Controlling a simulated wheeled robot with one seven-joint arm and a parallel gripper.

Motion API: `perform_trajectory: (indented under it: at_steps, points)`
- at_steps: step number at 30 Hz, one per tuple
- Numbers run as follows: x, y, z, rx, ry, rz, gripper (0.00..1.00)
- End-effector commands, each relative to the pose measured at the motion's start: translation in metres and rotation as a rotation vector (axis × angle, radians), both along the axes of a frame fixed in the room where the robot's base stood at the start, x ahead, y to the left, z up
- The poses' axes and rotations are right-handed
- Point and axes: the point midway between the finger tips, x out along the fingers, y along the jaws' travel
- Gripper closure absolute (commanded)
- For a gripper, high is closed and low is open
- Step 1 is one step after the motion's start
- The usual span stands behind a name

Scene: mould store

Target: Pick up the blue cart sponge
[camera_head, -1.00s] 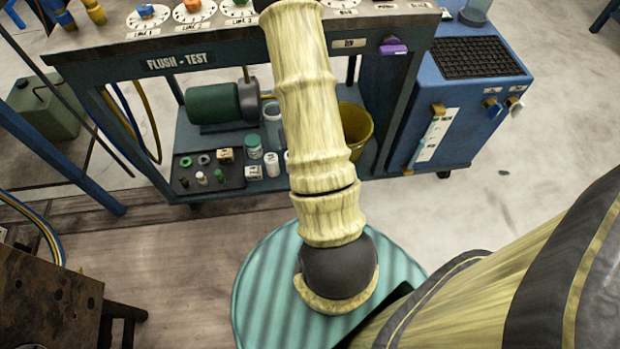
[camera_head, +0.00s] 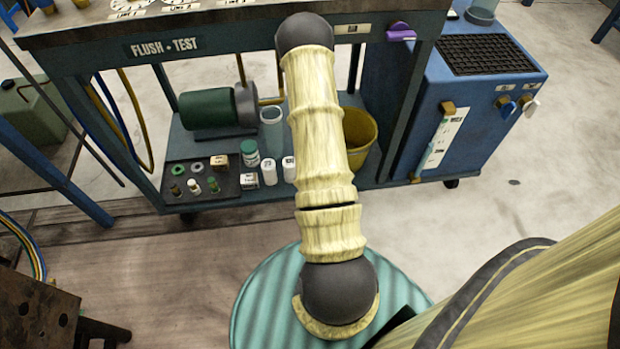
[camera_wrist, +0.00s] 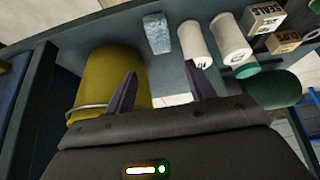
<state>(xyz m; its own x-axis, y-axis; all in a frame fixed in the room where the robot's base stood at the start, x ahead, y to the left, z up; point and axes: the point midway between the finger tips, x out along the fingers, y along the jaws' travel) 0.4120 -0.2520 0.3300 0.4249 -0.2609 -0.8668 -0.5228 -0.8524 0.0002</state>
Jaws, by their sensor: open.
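A small light-blue block, which looks like the blue cart sponge (camera_wrist: 156,33), sits on the lower shelf of the cart in the wrist view. It lies between a yellow bucket (camera_wrist: 95,65) on its left and white bottles (camera_wrist: 195,45) on its right. My gripper (camera_wrist: 160,74) is open and empty, with its two dark fingers spread. The sponge shows beyond the fingertips, between them and apart from them. In the head view my arm covers the sponge and my gripper.
The flush-test cart (camera_head: 85,75) has its top above the lower shelf. The yellow bucket also shows in the head view (camera_head: 362,130). A dark tray (camera_head: 230,186) of small parts and a green cylinder (camera_head: 208,110) are on the shelf. A blue cabinet (camera_head: 470,110) stands right.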

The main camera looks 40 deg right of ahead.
Motion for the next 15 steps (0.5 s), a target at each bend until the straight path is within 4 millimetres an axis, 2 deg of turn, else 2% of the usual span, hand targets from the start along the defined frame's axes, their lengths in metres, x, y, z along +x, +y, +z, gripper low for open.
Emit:
perform_trajectory:
  at_steps: [1, 15]
  points:
    - [0.004, -0.002, -0.014, 0.000, 0.001, 0.001, 0.45]
    - [0.038, -0.023, -0.084, 0.001, 0.000, 0.000, 0.45]
